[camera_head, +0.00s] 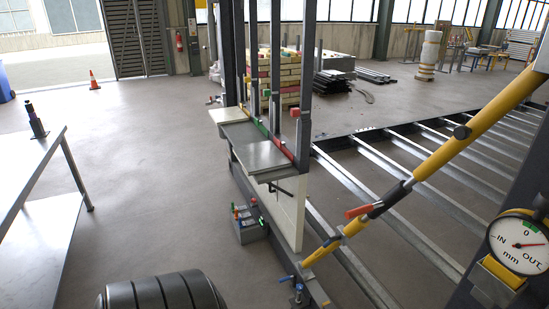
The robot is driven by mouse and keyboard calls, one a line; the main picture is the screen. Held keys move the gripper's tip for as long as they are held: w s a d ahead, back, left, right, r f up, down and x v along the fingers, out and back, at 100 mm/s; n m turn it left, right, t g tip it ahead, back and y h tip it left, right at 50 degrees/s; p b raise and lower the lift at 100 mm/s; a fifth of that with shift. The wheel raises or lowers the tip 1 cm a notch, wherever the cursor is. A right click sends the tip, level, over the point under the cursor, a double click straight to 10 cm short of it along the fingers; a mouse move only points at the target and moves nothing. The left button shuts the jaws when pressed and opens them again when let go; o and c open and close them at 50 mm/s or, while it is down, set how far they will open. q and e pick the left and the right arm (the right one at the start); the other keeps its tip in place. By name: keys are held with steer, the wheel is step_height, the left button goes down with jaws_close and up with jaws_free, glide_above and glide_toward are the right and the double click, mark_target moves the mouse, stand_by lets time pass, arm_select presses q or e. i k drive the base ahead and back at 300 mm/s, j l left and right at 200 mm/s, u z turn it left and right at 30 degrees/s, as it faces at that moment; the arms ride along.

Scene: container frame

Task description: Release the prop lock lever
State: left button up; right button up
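A yellow diagonal prop (460,138) runs from the upper right down to the foot of the upright panel. Near its lower middle is a dark collar with a lever that has an orange-red grip (357,211). The lever sticks out to the left of the prop, and its grip lies roughly level. I cannot tell from this view whether it is locked. The prop's lower end (322,250) is yellow, near a small blue-handled fitting (298,289) on the floor. Neither of my grippers is in view.
A round dial (519,244) marked IN, OUT and mm is at the right. Metal rails (370,180) cover the floor behind the prop. A grey shelf (255,150) juts from the panel, with a small box (248,226) below. A metal table (30,165) stands left; the floor between is mostly clear.

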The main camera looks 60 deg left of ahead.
mark_target(336, 238)
steer(key=u, duration=1.45)
